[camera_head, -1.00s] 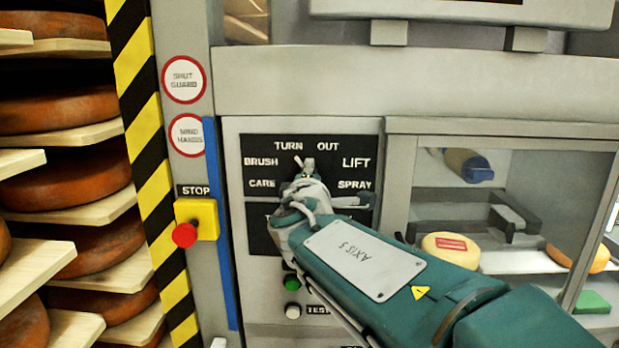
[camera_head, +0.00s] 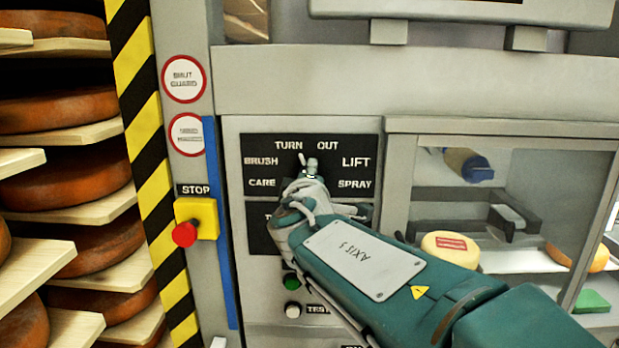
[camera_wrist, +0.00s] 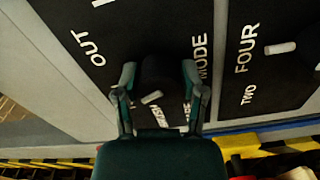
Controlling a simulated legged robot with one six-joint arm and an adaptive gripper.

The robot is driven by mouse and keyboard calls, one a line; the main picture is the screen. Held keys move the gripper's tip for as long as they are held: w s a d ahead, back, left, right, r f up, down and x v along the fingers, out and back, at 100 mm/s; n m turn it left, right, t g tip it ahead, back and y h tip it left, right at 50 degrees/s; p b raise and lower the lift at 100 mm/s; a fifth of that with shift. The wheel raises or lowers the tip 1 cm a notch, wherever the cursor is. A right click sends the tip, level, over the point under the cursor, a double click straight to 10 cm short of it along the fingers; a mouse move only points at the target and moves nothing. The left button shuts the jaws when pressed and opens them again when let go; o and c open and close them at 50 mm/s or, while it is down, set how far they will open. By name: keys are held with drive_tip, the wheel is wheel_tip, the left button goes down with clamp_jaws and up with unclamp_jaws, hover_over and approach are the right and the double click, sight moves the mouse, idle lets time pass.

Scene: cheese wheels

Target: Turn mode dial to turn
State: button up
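The mode dial is a dark round knob (camera_wrist: 161,72) with a short white pointer, on a black panel (camera_head: 325,150) lettered CARE, BRUSH, TURN, OUT, LIFT and SPRAY. In the head view the pointer (camera_head: 301,158) slants up and slightly left, toward the TURN label (camera_head: 288,145). My gripper (camera_wrist: 158,75) has one finger on each side of the knob, close against it, and appears shut on it. In the head view my gripper (camera_head: 309,172) and wrist hide most of the dial.
A lower black panel with another white pointer (camera_wrist: 280,47) sits beside the mode panel. A red stop button (camera_head: 185,234) is left, green and white buttons (camera_head: 292,310) below. Shelved cheese wheels (camera_head: 65,175) stand left; a glazed cabinet (camera_head: 500,128) is right.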

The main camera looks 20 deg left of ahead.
drive_tip(key=shift+o, duration=1.4)
drive_tip(key=shift+a+f, duration=0.1)
drive_tip(key=shift+f, duration=0.25)
drive_tip(key=shift+a+r, duration=0.1)
drive_tip(key=shift+r, duration=0.05)
drive_tip(key=v, duration=1.1)
drive_tip(key=shift+s, duration=0.4)
